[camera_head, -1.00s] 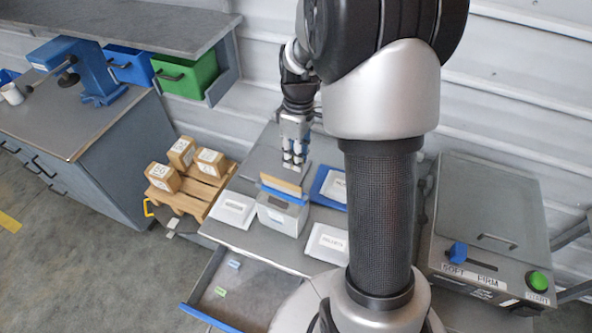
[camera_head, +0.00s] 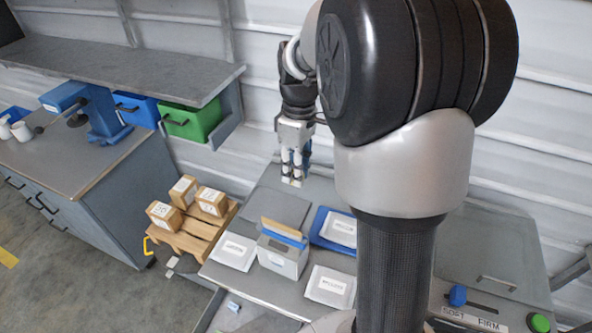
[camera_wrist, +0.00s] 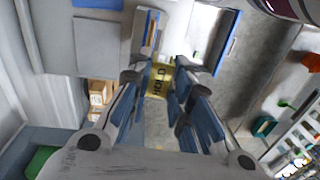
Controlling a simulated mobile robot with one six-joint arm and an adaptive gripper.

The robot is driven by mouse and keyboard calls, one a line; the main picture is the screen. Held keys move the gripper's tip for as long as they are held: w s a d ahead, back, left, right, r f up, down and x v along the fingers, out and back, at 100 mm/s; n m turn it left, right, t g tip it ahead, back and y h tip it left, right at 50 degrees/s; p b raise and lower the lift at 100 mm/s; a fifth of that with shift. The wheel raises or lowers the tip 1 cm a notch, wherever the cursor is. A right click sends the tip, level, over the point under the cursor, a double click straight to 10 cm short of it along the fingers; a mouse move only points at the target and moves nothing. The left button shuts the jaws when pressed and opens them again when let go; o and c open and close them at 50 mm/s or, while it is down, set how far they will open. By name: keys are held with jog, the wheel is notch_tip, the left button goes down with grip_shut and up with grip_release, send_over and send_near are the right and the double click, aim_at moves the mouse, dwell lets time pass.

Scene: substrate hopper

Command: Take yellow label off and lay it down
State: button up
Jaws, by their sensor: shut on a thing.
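The yellow label (camera_wrist: 158,79), marked HOLD, is between the fingertips of my gripper (camera_wrist: 157,88) in the wrist view. In the head view only a small pale yellow bit of it shows at the tips of my gripper (camera_head: 293,176). My gripper is shut on the label and holds it in the air, above and behind the small grey box (camera_head: 282,258). That box stands on the grey table, with a tan and blue strip along its top. The box also shows beyond the label in the wrist view (camera_wrist: 147,32).
A bare grey plate (camera_head: 272,208) lies behind the box. White packets lie left (camera_head: 233,251) and right (camera_head: 330,287) of it, and another lies in a blue tray (camera_head: 320,227). A pallet (camera_head: 183,240) with cartons stands at left. A machine with a green button (camera_head: 540,323) is at right.

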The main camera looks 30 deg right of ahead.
jog(key=shift+r+p, duration=1.6)
jog(key=shift+r, duration=0.5)
jog(key=shift+f, duration=0.1)
